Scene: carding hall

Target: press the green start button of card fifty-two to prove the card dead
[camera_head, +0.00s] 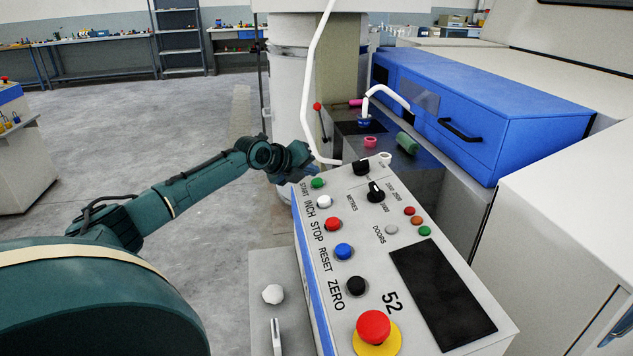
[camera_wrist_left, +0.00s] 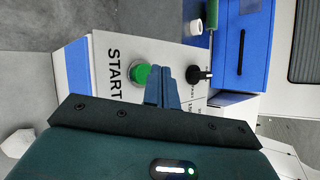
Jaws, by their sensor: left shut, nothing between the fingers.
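The green start button (camera_head: 317,183) is at the far left corner of the sloping control panel (camera_head: 372,222), which is marked 52. The word START is printed beside it. My left gripper (camera_head: 302,158) is just beyond the button, at the panel's far left edge, shut and empty. In the left wrist view the blue fingers (camera_wrist_left: 165,88) are together and partly cover the green button (camera_wrist_left: 139,74). In the head view a gap shows between fingers and button. I cannot tell the height of the tips over the panel. My right gripper is not in view.
White (camera_head: 324,201), red (camera_head: 332,224), blue (camera_head: 343,251) and black (camera_head: 356,286) buttons run down the panel. A red mushroom button (camera_head: 373,327) is at the near end. A black selector knob (camera_head: 375,191) is near the start button. A white hose (camera_head: 308,90) hangs behind.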

